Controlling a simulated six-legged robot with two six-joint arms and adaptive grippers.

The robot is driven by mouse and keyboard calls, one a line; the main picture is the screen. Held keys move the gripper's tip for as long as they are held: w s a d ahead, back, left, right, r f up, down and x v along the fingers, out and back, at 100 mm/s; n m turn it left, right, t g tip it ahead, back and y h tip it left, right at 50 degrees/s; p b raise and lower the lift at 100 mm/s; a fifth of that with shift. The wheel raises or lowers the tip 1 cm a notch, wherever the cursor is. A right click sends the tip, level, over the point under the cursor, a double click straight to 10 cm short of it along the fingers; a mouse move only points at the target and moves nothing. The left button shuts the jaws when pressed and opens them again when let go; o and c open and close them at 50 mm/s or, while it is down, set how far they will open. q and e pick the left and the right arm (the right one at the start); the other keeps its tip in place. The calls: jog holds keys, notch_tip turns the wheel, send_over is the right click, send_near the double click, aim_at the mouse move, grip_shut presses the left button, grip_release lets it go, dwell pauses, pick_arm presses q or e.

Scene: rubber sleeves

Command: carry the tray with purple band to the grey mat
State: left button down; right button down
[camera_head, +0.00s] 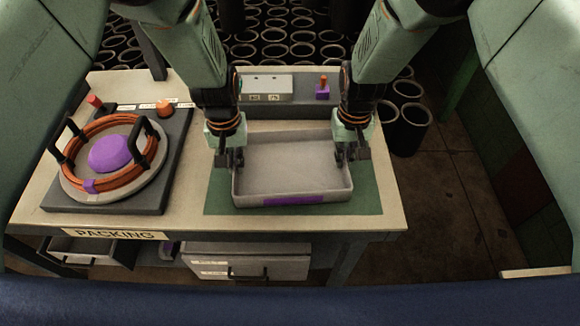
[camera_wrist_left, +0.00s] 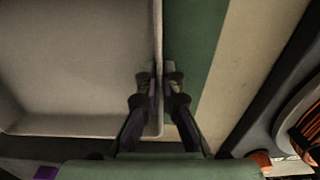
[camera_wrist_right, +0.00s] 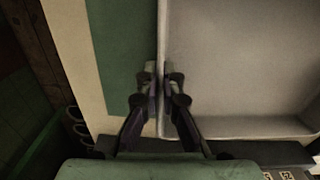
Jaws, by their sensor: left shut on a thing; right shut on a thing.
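The grey tray (camera_head: 290,165) with a purple band (camera_head: 293,200) on its front wall is empty and level over the green mat (camera_head: 375,195) on the table. I cannot tell whether it rests on the mat or is just above it. My left gripper (camera_head: 229,160) is shut on the tray's left wall; in the left wrist view its fingers (camera_wrist_left: 159,78) straddle the rim. My right gripper (camera_head: 353,153) is shut on the right wall; its fingers (camera_wrist_right: 161,78) straddle the rim in the right wrist view. I see no grey mat in these views.
Left of the tray, a dark base (camera_head: 170,170) carries a round plate with orange rings (camera_head: 72,148) and a purple dome (camera_head: 110,153). A control panel (camera_head: 265,88) stands behind the tray. Floor (camera_head: 455,220) is clear at right.

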pick_arm(q)
jog(key=shift+r, duration=0.1)
pick_arm(e)
jog(key=shift+r, duration=0.1)
